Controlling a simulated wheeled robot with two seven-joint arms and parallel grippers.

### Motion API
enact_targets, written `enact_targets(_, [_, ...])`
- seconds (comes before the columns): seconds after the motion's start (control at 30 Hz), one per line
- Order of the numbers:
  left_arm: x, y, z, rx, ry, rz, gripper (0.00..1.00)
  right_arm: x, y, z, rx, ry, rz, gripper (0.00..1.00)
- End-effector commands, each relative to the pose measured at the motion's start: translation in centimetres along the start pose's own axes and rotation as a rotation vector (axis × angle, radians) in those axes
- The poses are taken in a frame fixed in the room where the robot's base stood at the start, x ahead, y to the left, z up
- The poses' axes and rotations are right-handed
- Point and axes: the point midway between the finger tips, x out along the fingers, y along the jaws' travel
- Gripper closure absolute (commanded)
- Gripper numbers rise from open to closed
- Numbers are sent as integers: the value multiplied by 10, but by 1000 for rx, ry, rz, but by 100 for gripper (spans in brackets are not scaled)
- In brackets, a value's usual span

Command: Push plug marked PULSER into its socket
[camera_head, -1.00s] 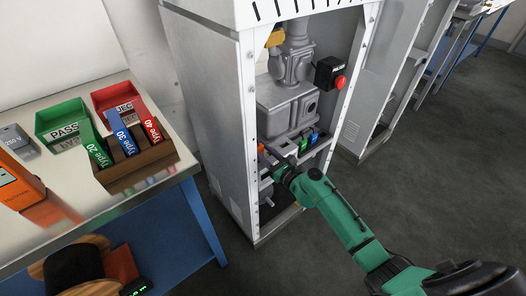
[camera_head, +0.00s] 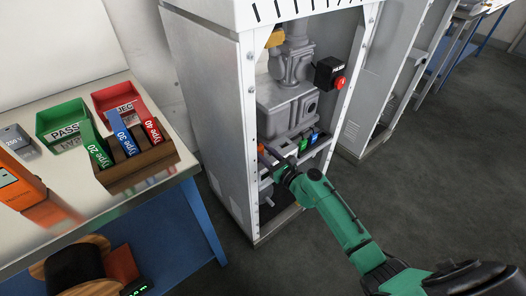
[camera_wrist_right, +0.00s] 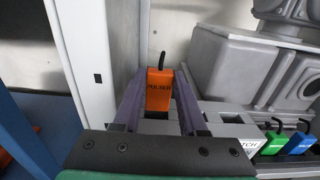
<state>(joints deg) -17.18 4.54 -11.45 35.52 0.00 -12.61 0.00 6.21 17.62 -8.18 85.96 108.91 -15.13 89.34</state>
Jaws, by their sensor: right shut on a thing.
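The orange plug marked PULSER (camera_wrist_right: 158,90) stands upright between the two fingers of my right gripper (camera_wrist_right: 158,98) in the right wrist view, a black cable rising from its top. My right gripper is shut on it, inside the open cabinet; in the head view the gripper (camera_head: 272,158) is at the cabinet's lower left. The grey socket strip (camera_wrist_right: 225,130) lies below and to the right of the plug. The plug's lower end and its socket are hidden, so I cannot tell how far it is seated. My left gripper is not in view.
A green plug (camera_wrist_right: 274,143) and a blue plug (camera_wrist_right: 300,143) stand in the strip to the right. The white cabinet wall (camera_wrist_right: 85,60) is close on the left. Grey dispenser machinery (camera_wrist_right: 265,70) is on the right. A table (camera_head: 60,235) with trays stands left of the cabinet.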

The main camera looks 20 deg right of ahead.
Motion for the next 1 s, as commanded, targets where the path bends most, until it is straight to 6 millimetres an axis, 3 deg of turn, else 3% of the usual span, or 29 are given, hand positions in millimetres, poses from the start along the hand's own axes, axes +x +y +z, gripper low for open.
enact_targets(1.0, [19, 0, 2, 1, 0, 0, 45, 0, 0, -21, 0, 0, 0, 100])
